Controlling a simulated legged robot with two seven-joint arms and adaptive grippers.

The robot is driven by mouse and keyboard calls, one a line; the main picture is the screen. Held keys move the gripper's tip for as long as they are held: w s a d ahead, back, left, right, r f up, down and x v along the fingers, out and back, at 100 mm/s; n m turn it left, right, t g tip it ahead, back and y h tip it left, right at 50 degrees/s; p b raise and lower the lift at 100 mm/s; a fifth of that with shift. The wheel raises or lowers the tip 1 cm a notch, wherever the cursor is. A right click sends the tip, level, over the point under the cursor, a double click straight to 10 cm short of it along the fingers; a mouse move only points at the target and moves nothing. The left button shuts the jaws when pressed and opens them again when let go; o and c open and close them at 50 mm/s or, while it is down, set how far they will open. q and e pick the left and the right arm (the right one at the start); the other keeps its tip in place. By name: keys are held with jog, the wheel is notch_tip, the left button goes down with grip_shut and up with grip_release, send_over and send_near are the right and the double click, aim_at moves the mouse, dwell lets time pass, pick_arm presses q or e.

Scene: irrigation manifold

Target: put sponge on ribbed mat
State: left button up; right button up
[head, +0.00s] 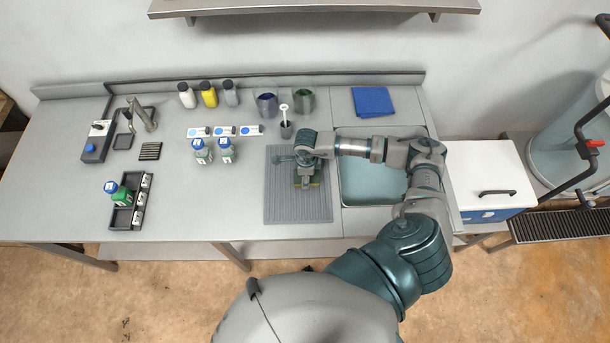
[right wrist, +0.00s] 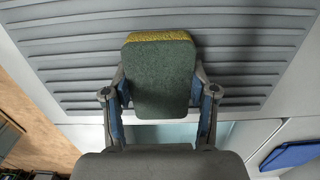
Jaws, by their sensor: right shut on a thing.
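The ribbed mat (head: 285,205) is a grey grooved sheet on the counter, left of the sink, and it also shows in the right wrist view (right wrist: 245,45). My right gripper (head: 307,176) is over the right part of the mat, shut on the sponge (right wrist: 160,80). The sponge is dark green with a yellow layer and is held between the two fingers. In the head view the sponge shows only as a small strip below the gripper. I cannot tell whether it touches the mat. My left gripper is in neither view.
The sink (head: 365,185) lies right of the mat, with a blue cloth (head: 373,101) behind it. A small cup with a white brush (head: 286,128) stands behind the mat. Blue-capped bottles (head: 227,150) stand to the left. The mat's left and front parts are clear.

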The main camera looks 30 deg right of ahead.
jog(key=o, duration=1.5)
jog(key=shift+c, duration=0.2)
jog(key=shift+r, duration=0.1)
notch_tip(320, 180, up, 12)
jog(key=b, duration=0.1)
jog(key=shift+b, duration=0.3)
jog(key=shift+d, duration=0.1)
